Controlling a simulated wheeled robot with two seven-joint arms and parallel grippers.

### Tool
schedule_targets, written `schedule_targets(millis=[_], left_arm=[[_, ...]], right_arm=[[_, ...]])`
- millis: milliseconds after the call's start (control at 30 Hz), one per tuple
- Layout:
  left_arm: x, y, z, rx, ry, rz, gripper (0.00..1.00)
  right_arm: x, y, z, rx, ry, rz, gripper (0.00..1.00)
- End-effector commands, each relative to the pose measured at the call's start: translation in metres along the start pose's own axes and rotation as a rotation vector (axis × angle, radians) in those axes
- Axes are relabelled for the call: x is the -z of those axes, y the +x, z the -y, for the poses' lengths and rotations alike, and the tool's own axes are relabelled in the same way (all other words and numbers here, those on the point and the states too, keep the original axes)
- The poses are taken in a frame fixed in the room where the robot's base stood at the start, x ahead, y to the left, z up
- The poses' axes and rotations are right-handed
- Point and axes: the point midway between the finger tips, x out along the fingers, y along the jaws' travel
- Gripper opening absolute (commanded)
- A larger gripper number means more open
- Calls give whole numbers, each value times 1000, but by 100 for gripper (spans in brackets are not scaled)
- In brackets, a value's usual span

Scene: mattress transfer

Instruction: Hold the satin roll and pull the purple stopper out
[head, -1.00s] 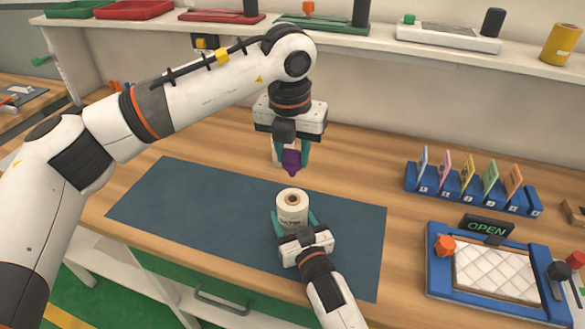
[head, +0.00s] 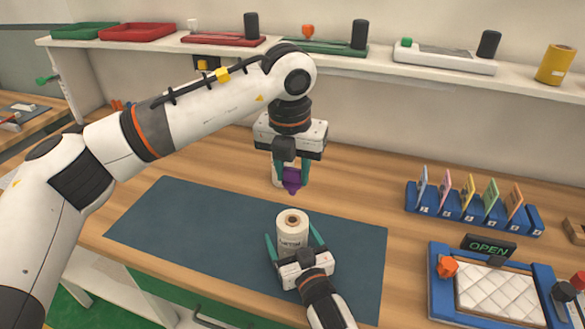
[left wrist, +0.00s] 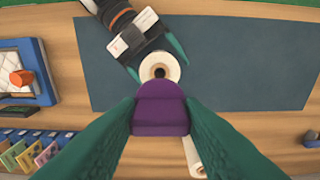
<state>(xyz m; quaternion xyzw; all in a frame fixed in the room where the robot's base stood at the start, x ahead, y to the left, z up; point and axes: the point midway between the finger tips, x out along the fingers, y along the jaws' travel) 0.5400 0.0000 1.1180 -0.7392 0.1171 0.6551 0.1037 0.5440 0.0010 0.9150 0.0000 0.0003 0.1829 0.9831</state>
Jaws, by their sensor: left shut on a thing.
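The satin roll (head: 292,232), a white roll with a brown core, stands upright on the dark blue mat (head: 180,215). Its open top also shows in the left wrist view (left wrist: 160,68). My left gripper (head: 290,176) is shut on the purple stopper (head: 292,182), holding it above and behind the roll, clear of it. The stopper fills the space between the fingers in the left wrist view (left wrist: 160,110). My right gripper (head: 293,242) is open around the roll's lower part, with gaps between its fingers and the roll.
A blue card rack (head: 475,212) and a blue-framed tray (head: 440,297) with an OPEN sign (head: 488,245) stand at the right. The mat's left part is clear.

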Motion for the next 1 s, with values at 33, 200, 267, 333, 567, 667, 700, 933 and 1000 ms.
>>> schedule_targets(millis=[33,200,267,333,567,667,700,933,1000], left_arm=[[0,0,0,0,0,0,13],[0,0,0,0,0,0,13],[0,0,0,0,0,0,13],[0,0,0,0,0,0,13],[0,0,0,0,0,0,13],[0,0,0,0,0,0,13],[0,0,0,0,0,0,13],[0,0,0,0,0,0,13],[0,0,0,0,0,0,13]], right_arm=[[0,-1,0,0,0,0,86],[1,-17,0,0,0,-2,86],[1,-28,0,0,0,-3,86],[2,-43,0,0,0,-3,86],[1,-91,0,0,2,-4,86],[1,-106,0,0,1,-3,86],[1,-110,0,0,1,-2,86],[0,-120,0,0,0,0,86],[0,-120,0,0,0,0,86]])
